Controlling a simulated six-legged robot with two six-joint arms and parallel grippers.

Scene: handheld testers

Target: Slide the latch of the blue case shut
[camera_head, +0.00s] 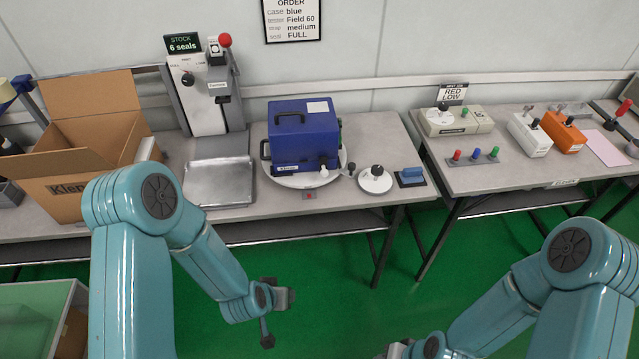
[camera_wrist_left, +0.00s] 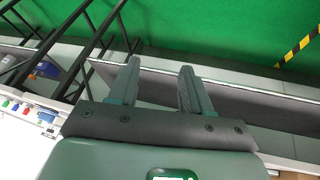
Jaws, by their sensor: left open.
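The blue case (camera_head: 305,143) stands upright on a round white turntable (camera_head: 283,181) on the left bench. It has a dark handle on top, another at its left side and a white label. A small white knob (camera_head: 324,171) shows at its lower front edge; I cannot tell if it is the latch or how the latch stands. My left gripper (camera_head: 279,316) is open and empty over the green floor, in front of and below the bench, well apart from the case. Its two fingers (camera_wrist_left: 159,70) show spread in the left wrist view. My right gripper (camera_head: 394,351) is partly cut off at the bottom edge.
A metal tray (camera_head: 219,183) and a press with a red knob (camera_head: 225,40) stand left of the case, beyond them an open cardboard box (camera_head: 88,140). A white disc with a black knob (camera_head: 375,180) and a blue-handled block (camera_head: 411,177) lie to its right. A second bench holds testers.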

